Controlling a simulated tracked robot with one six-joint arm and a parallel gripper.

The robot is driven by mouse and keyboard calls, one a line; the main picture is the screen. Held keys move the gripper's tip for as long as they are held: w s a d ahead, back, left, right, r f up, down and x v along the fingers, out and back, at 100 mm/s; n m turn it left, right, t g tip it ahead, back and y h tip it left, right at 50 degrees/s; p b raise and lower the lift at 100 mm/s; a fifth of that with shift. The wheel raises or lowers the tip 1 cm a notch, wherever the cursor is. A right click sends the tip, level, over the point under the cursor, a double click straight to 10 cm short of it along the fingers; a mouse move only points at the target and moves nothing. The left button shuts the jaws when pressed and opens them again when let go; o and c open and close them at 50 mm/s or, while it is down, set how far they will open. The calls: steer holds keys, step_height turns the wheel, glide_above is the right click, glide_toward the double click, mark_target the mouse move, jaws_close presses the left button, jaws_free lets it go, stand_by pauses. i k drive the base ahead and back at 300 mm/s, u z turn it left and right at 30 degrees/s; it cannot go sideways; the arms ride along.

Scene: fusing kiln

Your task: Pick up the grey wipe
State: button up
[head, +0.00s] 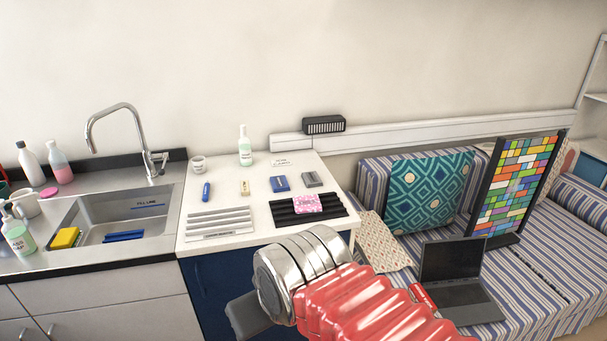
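A small grey folded item (312,179), which looks like the grey wipe, lies on the white worktop (232,244) toward its back right. It is just right of a small blue item (280,184) and behind a black ribbed rack (335,210) with a pink patterned piece (307,203) on it. My gripper (246,316) is low in front of the worktop, nearer the camera than the grey item and well apart from it. Only a dark grey part of it shows past my arm's metal end; its fingertips are hidden.
A white ribbed rack (215,224), a blue stick-like item (206,192) and a beige block (245,188) share the worktop. A pale green bottle (245,147) stands behind. A sink (120,215) is left; a striped sofa (555,253) with a laptop (455,280) is right.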

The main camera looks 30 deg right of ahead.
mark_target(312, 180)
steer(key=i, duration=1)
steer(key=z, duration=0.05)
